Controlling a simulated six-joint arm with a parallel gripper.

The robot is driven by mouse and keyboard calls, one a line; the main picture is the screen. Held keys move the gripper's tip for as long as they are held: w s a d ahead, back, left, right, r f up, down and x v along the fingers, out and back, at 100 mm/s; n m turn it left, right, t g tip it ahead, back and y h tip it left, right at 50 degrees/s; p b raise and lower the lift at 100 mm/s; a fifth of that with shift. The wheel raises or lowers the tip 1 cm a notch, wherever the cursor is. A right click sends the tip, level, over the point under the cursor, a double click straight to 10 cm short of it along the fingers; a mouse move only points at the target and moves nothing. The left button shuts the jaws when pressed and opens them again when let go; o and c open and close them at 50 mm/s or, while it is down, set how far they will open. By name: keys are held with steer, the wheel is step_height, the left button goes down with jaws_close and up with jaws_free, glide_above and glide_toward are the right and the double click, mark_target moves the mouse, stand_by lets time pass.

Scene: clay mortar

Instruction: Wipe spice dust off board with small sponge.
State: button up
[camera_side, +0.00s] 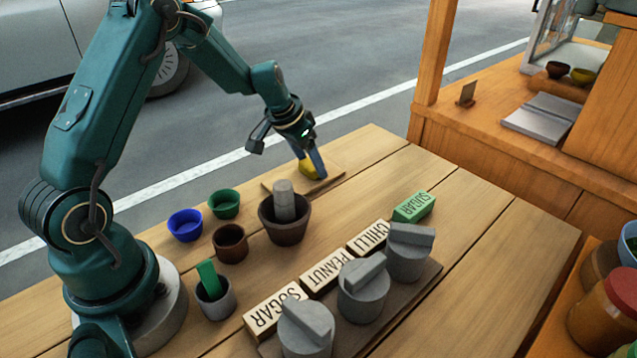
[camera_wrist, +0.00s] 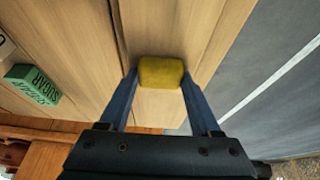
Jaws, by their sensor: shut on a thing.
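My gripper (camera_side: 312,168) is at the far edge of the table, over a thin wooden board (camera_side: 328,178). It is shut on a small yellow sponge (camera_side: 307,170), which also shows between the blue fingertips in the wrist view (camera_wrist: 160,71). The sponge is at or very close to the board's surface; I cannot tell whether it touches. I cannot make out any spice dust on the board; part of the board is hidden by the fingers and sponge.
A clay mortar (camera_side: 284,231) with a grey pestle stands just in front of the board. Blue (camera_side: 185,226), green (camera_side: 224,204) and brown (camera_side: 230,244) bowls stand to its left. Lidded grey jars (camera_side: 362,297), name blocks and a green sugar block (camera_side: 413,207) stand nearer. The table's right side is clear.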

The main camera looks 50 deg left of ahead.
mark_target(328, 164)
steer(key=shift+w, duration=1.9)
steer(key=shift+s+r, duration=0.1)
steer(key=shift+s, duration=1.95)
steer(key=shift+a+r, duration=0.1)
steer(key=shift+r, duration=3.9)
